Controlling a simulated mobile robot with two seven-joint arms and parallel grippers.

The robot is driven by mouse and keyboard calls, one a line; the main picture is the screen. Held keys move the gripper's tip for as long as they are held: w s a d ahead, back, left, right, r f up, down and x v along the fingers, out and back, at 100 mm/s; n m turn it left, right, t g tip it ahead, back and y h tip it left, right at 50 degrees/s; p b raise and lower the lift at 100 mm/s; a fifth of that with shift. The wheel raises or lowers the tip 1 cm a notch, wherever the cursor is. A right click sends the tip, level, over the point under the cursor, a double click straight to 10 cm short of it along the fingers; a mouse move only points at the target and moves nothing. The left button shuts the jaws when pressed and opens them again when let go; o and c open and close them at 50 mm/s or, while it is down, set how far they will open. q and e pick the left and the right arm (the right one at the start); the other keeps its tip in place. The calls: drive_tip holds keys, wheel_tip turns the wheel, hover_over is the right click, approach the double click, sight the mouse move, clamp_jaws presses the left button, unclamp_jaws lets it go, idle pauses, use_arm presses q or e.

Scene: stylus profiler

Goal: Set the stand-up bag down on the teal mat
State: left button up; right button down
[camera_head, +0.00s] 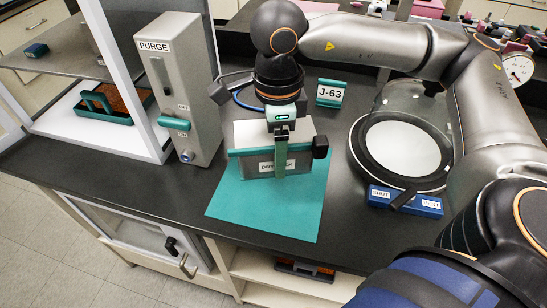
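The stand-up bag (258,163) is a pale grey pouch with a teal strip across its upper part and a partly covered front label. It is upright over the rear part of the teal mat (265,212); I cannot tell whether its base touches the mat. My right gripper (281,160) reaches down from above, with a green finger in front of the bag's middle. It appears shut on the bag; the rear finger is hidden. My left gripper is not in view.
A grey PURGE unit (187,90) and a white-framed cabinet stand left. A J-63 sign (331,93) is behind the mat. A glass dome (405,115) over a round plate and a blue SHUT/VENT block (405,201) are right. The mat's front part is clear.

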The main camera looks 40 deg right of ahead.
drive_tip(key=w+f, duration=0.1)
drive_tip(key=f, duration=0.1)
drive_tip(key=w+d+f, duration=0.1)
drive_tip(key=w+f, duration=0.1)
drive_tip(key=shift+d, duration=0.15)
drive_tip(key=f, duration=0.3)
drive_tip(key=shift+w+d+p, duration=0.2)
drive_tip(key=shift+w+p, duration=0.05)
drive_tip(key=shift+p, duration=0.15)
drive_tip(key=shift+f, duration=0.4)
drive_tip(key=shift+f, duration=0.15)
unclamp_jaws()
wheel_tip(320, 180, up, 12)
drive_tip(key=shift+r, duration=0.25)
